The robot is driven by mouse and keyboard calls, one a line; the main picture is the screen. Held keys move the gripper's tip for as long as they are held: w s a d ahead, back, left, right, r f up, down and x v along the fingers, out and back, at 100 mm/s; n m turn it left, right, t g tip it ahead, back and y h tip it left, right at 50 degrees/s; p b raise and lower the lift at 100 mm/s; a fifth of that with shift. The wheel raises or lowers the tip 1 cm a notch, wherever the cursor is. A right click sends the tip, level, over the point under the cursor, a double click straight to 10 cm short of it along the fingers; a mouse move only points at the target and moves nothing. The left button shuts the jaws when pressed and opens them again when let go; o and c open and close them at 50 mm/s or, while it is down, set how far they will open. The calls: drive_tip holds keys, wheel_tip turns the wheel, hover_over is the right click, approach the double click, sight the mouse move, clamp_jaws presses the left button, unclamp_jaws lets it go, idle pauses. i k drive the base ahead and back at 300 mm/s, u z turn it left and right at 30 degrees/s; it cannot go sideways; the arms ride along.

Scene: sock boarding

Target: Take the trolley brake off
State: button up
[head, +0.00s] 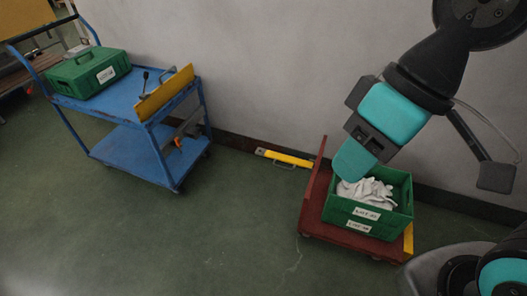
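A blue two-deck trolley (124,150) stands at the left, near the wall. A yellow plate (164,92) stands along the right end of its top deck, with a small dark lever (143,82) beside it. A small orange part (178,143) shows low at its right end, near the lower deck. I cannot tell which part is the brake, or how it is set. My gripper (354,160) is at the right, far from the blue trolley, over or in front of a green crate. Its fingers cannot be made out clearly.
The green crate (367,222), holding white cloth items (366,192), sits on a low red dolly (312,212). A lidded green box (90,72) is on the trolley's top deck. A yellow bar (285,158) lies by the wall. The green floor between trolley and dolly is clear.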

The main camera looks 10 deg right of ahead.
sight(35, 84)
drive_tip(key=u, duration=1.6)
drive_tip(key=i, duration=0.7)
drive_tip(key=u, duration=0.55)
drive_tip(key=i, duration=2)
drive_tip(key=z, duration=0.75)
drive_tip(key=i, duration=1.25)
drive_tip(key=z, duration=0.6)
